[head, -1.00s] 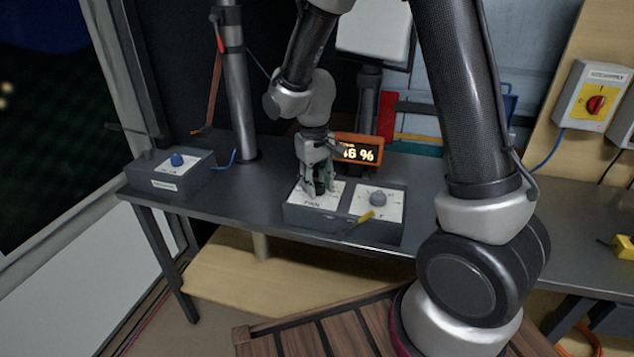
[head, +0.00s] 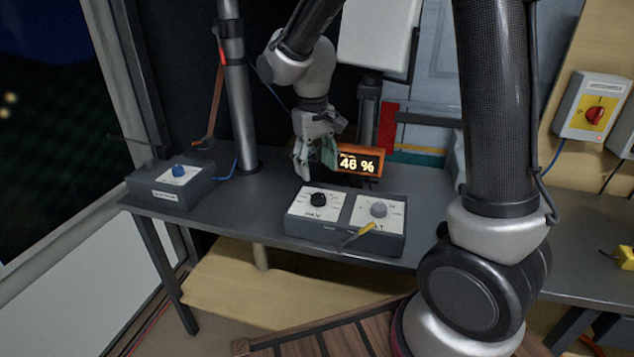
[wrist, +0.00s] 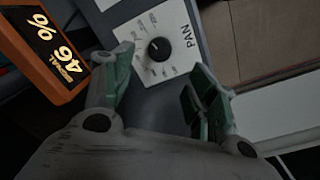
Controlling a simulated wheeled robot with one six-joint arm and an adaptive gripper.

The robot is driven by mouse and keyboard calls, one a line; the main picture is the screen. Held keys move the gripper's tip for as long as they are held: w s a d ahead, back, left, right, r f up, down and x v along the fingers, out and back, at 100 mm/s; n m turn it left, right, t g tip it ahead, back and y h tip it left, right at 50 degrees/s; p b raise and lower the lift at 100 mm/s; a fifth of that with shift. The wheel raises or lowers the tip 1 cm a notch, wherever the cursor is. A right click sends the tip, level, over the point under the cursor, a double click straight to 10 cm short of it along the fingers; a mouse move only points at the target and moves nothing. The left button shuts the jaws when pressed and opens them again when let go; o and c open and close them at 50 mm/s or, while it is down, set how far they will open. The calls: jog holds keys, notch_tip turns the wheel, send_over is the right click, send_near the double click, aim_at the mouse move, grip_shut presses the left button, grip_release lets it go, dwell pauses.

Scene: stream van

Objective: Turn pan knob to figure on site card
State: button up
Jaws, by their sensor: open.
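The black pan knob (head: 319,199) stands on a white dial plate on the left half of the grey control box (head: 333,231). In the wrist view the pan knob (wrist: 159,48) shows a white pointer line, and its plate reads PAN. My gripper (head: 316,172) is open and empty, above and behind the box, clear of the knob. In the wrist view my gripper's green-padded fingers (wrist: 160,95) are spread apart with the knob beyond them. An orange-framed display (head: 359,162) behind the box reads 46 %. I cannot make out a site card.

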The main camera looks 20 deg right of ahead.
notch_tip(320, 180, up, 3)
jog(key=shift+a+r, duration=0.1)
dwell(0.5)
jog(key=s+d+r+m+t, duration=0.1)
jog(key=s+d+r+t, duration=0.1)
jog(key=s+d+r, duration=0.3)
jog(key=s+d+r+m+t, duration=0.2)
jog(key=s+d+r, duration=0.2)
jog(key=s+d, duration=0.6)
jog(key=s, duration=0.7)
jog(key=shift+d+r+y, duration=0.3)
jog(key=shift+d+r, duration=0.05)
dwell(0.4)
